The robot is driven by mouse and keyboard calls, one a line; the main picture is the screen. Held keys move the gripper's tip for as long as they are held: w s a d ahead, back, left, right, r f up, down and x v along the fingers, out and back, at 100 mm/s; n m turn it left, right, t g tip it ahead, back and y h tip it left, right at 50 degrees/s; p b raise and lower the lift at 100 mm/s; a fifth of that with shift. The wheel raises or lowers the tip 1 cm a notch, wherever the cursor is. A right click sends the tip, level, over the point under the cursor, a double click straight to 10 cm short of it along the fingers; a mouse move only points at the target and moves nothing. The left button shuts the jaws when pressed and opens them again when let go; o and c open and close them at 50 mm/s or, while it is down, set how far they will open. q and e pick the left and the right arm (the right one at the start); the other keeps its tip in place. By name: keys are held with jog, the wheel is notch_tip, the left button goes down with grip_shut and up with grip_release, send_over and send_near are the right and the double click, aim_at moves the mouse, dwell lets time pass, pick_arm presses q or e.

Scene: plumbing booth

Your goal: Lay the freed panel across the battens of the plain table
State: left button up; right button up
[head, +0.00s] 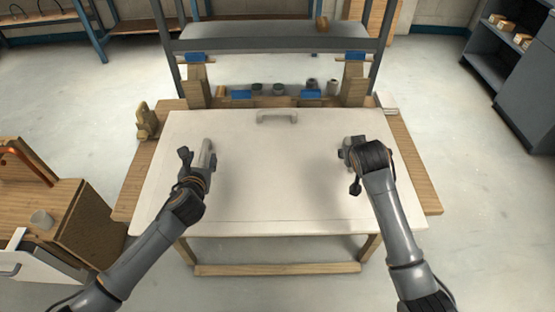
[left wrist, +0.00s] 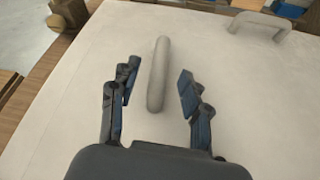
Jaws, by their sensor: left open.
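The large white panel (head: 262,190) lies flat over the wooden table (head: 420,180), whose top shows at the left and right; any battens beneath are hidden. A far handle (head: 277,114) stands on its back edge. A left handle (head: 207,152) shows beside my left gripper (head: 196,160). In the left wrist view, my left gripper (left wrist: 157,76) is open, with one finger on each side of the left handle (left wrist: 158,88) and gaps on both sides. My right gripper (head: 350,150) is over the panel's right part; its fingers are largely hidden by its wrist.
A grey frame (head: 270,38) with wooden posts, blue clamps and several small dark fittings stands behind the panel. A brass-coloured fitting (head: 147,120) is at the table's left. A wooden cabinet (head: 75,215) is at left, grey shelves (head: 500,50) at right. Floor between is clear.

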aim_at(203, 152)
pick_arm(q)
jog(key=x, duration=0.6)
pick_arm(e)
jog(key=x, duration=0.6)
pick_arm(q)
jog(key=shift+s, duration=0.1)
grip_shut()
pick_arm(e)
grip_shut()
pick_arm(q)
jog(key=shift+r, duration=0.25)
pick_arm(e)
jog(key=shift+a+r, duration=0.1)
jog(key=shift+r, duration=0.2)
